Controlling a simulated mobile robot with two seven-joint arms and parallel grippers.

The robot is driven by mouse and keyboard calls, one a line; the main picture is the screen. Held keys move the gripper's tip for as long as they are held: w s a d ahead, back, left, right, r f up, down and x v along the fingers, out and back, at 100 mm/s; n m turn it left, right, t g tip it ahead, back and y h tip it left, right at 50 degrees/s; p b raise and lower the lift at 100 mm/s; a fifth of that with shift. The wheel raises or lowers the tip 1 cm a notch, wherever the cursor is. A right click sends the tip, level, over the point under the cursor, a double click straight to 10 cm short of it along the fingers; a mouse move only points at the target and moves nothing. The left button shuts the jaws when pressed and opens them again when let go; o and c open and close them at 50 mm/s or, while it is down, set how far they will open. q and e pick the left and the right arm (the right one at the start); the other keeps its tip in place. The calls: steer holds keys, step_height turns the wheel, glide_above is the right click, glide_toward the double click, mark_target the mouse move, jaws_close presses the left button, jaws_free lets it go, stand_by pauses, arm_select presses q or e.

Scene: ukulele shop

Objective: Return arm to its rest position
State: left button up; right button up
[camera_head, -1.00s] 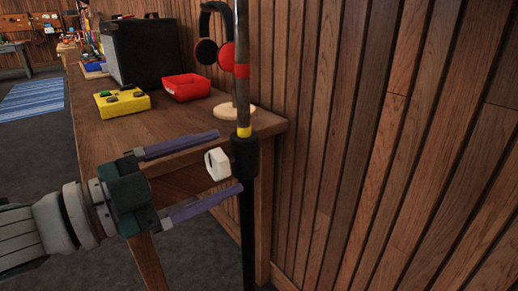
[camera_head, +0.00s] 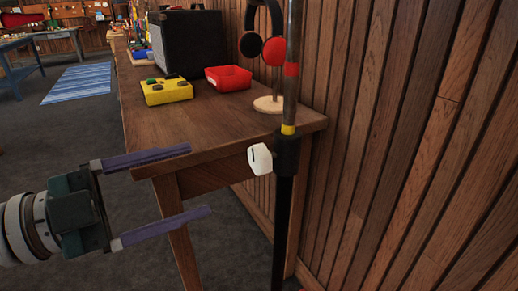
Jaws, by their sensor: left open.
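My left gripper (camera_head: 200,180) is open and empty in the head view, its two purple fingers pointing right. It is left of the dark upright stand pole (camera_head: 284,200) and apart from it. A white knob (camera_head: 260,159) sits on the left side of the pole's black collar (camera_head: 286,153). The upper finger shows in front of the table's near edge. My right gripper is not in view.
A slatted wood wall (camera_head: 400,150) closes the right side. Open floor (camera_head: 75,140) lies to the left.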

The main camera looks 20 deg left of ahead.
arm_select(q)
step_height(320, 180, up, 7)
steer(key=n+g+y+p, duration=0.1)
steer(key=n+y+p, duration=0.75)
steer(key=p, duration=0.35)
steer(key=s+d+r+n+g+y+p, duration=0.1)
steer(key=s+r+n+g+p, duration=0.2)
steer(key=s+r+g+p, duration=0.4)
steer(key=s+d+r+n+g+y+p, duration=0.1)
steer(key=s+d+r+n+g+p, duration=0.25)
steer(key=s, duration=0.55)
steer(key=w+p+v, duration=0.2)
steer(key=p+v, duration=0.9)
steer(key=p, duration=0.1)
steer(key=w+r+p+v, duration=0.1)
steer(key=w+p+v, duration=0.2)
steer(key=p+v, duration=0.9)
steer(key=w+r+p+v, duration=0.1)
steer(key=w+p+v, duration=0.2)
steer(key=p+v, duration=0.8)
steer(key=t+p, duration=0.1)
steer(key=p, duration=0.2)
steer(key=shift+a, duration=0.2)
